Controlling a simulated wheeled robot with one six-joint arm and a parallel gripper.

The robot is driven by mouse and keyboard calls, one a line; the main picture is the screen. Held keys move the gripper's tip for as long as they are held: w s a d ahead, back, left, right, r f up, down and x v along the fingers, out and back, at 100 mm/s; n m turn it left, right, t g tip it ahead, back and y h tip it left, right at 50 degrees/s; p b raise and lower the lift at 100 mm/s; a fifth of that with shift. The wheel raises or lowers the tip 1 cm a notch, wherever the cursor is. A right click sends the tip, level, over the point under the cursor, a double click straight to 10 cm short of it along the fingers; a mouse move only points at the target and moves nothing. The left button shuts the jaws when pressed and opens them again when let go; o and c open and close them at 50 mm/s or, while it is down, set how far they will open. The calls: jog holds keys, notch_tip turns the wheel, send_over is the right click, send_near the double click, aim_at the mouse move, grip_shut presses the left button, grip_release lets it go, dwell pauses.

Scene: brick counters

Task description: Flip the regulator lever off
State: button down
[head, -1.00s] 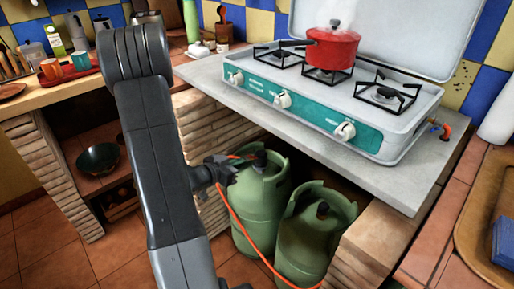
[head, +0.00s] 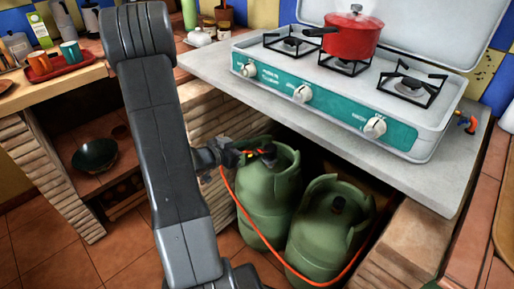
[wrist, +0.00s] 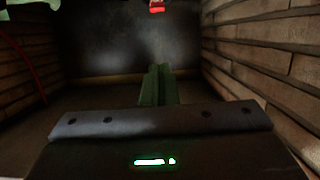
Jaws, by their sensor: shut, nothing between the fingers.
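The dark regulator (head: 268,153) sits on top of the left green gas cylinder (head: 268,200) under the counter in the head view. A small red and yellow bit shows at its left; I cannot tell whether it is the lever, or how the lever is turned. My gripper (head: 238,157) is just left of the regulator, partly hidden by my arm; contact cannot be told. In the wrist view my gripper (wrist: 158,86) is shut and empty, its fingers together. A small red piece (wrist: 157,6) shows beyond them at the top edge, too cropped to identify.
An orange hose (head: 232,190) hangs in front of the cylinders. A second green cylinder (head: 325,235) stands to the right. The counter slab (head: 225,72) with the stove (head: 335,113) and red pot (head: 352,38) is above. Brick walls (wrist: 265,55) bound the dark recess.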

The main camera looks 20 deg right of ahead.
jog(key=b, duration=0.2)
send_over(262, 150)
notch_tip(262, 150, down, 3)
jog(key=shift+r, duration=0.15)
jog(key=f, duration=0.1)
jog(key=a+f+b, duration=0.1)
jog(key=shift+s+a+f, duration=0.15)
jog(key=shift+a+f, duration=0.05)
jog(key=shift+f, duration=0.15)
jog(key=shift+s+a+f, duration=0.15)
jog(key=shift+a+f, duration=0.05)
jog(key=shift+f, duration=0.05)
